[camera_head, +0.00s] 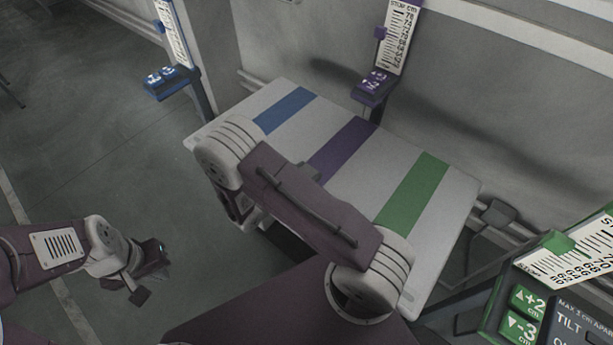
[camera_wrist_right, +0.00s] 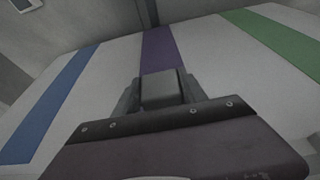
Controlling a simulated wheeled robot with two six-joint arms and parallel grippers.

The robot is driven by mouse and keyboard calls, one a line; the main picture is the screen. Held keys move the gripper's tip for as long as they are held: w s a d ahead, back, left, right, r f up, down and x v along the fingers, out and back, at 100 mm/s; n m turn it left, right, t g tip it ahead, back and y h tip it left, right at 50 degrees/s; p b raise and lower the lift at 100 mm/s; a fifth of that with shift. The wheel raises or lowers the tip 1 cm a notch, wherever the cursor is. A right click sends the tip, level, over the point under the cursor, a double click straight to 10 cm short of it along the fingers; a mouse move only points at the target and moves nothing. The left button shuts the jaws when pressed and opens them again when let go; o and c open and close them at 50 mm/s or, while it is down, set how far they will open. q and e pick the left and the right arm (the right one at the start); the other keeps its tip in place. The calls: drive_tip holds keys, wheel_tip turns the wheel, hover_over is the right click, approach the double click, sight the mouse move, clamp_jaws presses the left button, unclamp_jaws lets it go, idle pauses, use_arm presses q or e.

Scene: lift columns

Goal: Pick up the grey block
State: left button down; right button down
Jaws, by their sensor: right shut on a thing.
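The grey block (camera_wrist_right: 160,84) shows in the right wrist view between the fingers of my right gripper (camera_wrist_right: 159,97), which is shut on it. Behind it lies the purple stripe of the white tabletop. I cannot tell whether the block touches the top. In the head view my right arm covers most of this gripper; a small grey shape (camera_head: 309,171) shows past the arm's edge. My left gripper (camera_head: 150,272) is at the lower left over the floor, away from the table, with its fingers apart and empty.
The white tabletop (camera_head: 272,148) has blue, purple and green stripes. A blue column control (camera_head: 168,82) and a purple one (camera_head: 374,88) stand at its far side, each with a scale. A green control panel (camera_head: 523,308) is at the lower right. The floor at left is clear.

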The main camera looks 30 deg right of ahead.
sight(306, 171)
drive_tip(key=shift+r, duration=0.15)
drive_tip(key=shift+w+r, duration=0.1)
drive_tip(key=shift+r, duration=0.5)
wheel_tip(306, 171, up, 3)
drive_tip(key=shift+p, duration=0.65)
drive_tip(key=s+d+r+p, duration=0.6)
drive_tip(key=s+d+p, duration=0.1)
drive_tip(key=d+p, duration=0.1)
drive_tip(key=shift+s+d+r, duration=0.3)
drive_tip(key=shift+d, duration=0.3)
